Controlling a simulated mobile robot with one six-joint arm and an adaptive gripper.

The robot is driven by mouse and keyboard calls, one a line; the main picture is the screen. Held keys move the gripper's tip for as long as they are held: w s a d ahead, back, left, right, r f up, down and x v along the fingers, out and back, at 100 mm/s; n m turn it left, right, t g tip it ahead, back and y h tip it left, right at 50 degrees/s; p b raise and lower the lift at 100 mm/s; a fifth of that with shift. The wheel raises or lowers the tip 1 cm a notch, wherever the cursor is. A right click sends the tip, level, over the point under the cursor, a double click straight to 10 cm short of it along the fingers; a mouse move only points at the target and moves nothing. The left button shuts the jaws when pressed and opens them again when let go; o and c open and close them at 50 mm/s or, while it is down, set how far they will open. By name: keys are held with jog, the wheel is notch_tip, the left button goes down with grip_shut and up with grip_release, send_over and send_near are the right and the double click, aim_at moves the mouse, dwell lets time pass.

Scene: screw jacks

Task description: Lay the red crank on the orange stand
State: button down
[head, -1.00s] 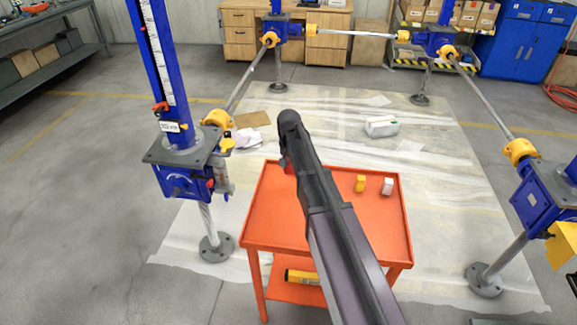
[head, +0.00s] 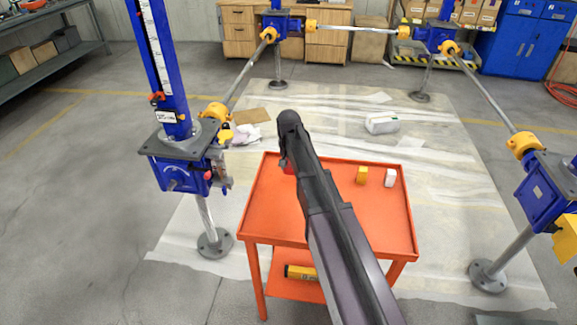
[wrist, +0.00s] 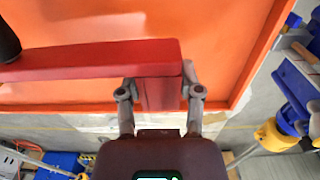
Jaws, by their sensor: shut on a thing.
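The red crank is a flat red bar (wrist: 90,60) with a black handle at its left end and a square red hub at its right end in the wrist view. My gripper (wrist: 159,88) is shut on the hub, one finger on each side. The orange stand (head: 262,215) is a cart with a rimmed top and a lower shelf. Its top (wrist: 95,22) fills the space behind the crank in the wrist view. The crank is over the stand's far part; I cannot tell whether they touch. In the head view my arm hides most of the crank.
Blue screw jacks stand left (head: 180,165) and right (head: 545,190), linked by shafts. A yellow tool (head: 300,272) lies on the lower shelf. The stand's left half looks clear.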

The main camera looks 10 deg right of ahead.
aim_at(289, 178)
jog(key=shift+f+b, duration=1.3)
jog(key=shift+f, duration=0.3)
jog(key=shift+f+b, duration=0.5)
jog(key=shift+f, duration=0.05)
jog(key=shift+c, duration=0.9)
grip_release()
jog(key=shift+r, duration=0.15)
